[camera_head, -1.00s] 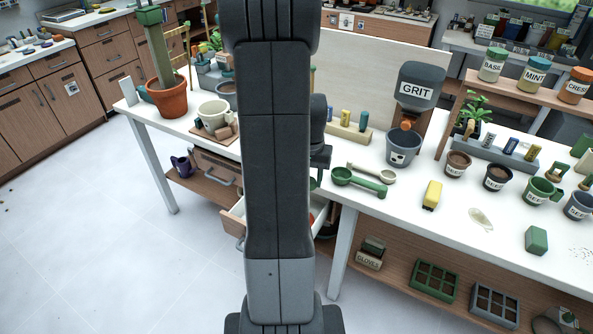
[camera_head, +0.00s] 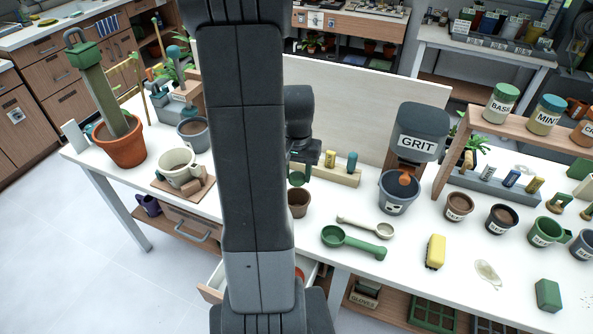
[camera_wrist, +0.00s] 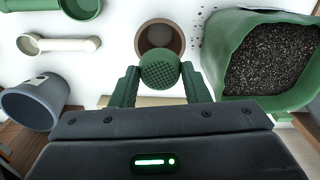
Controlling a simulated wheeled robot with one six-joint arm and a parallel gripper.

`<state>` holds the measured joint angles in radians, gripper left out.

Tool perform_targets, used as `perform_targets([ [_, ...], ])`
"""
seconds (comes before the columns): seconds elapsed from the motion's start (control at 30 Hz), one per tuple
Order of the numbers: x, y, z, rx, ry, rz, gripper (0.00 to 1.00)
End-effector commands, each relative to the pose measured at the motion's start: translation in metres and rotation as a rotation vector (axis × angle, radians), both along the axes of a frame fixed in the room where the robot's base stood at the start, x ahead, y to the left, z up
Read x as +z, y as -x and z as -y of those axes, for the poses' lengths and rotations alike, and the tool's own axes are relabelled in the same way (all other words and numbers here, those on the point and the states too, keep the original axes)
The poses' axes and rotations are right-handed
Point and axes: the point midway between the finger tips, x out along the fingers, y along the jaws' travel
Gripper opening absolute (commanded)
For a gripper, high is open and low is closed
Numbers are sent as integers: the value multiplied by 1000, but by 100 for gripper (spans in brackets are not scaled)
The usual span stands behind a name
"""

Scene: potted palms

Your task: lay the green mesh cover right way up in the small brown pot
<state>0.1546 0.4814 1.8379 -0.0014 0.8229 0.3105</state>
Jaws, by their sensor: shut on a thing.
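The small brown pot (camera_head: 298,204) stands upright on the white table, just right of my arm in the head view. In the wrist view the brown pot (camera_wrist: 152,34) is seen from above, its inside partly hidden by the cover. My gripper (camera_wrist: 160,82) is shut on the round green mesh cover (camera_wrist: 159,70), with one green finger on each side of it. The cover overlaps the pot's near rim in this view. In the head view the cover (camera_head: 299,179) appears above the pot, apart from it. I cannot tell which face is its right side.
A grey pot (camera_head: 398,194) stands under the GRIT hopper (camera_head: 423,132), right of the brown pot. A green scoop (camera_head: 352,241) and a cream scoop (camera_head: 366,227) lie in front. A green bag of dark soil (camera_wrist: 262,58) is close right in the wrist view.

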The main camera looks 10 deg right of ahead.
Motion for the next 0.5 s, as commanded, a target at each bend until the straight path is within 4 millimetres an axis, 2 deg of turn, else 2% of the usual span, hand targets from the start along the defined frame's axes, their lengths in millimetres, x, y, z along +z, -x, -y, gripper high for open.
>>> perform_targets([
  [0.27,0,0,0,11,1,0,29],
  [0.5,-15,0,0,11,1,0,29],
])
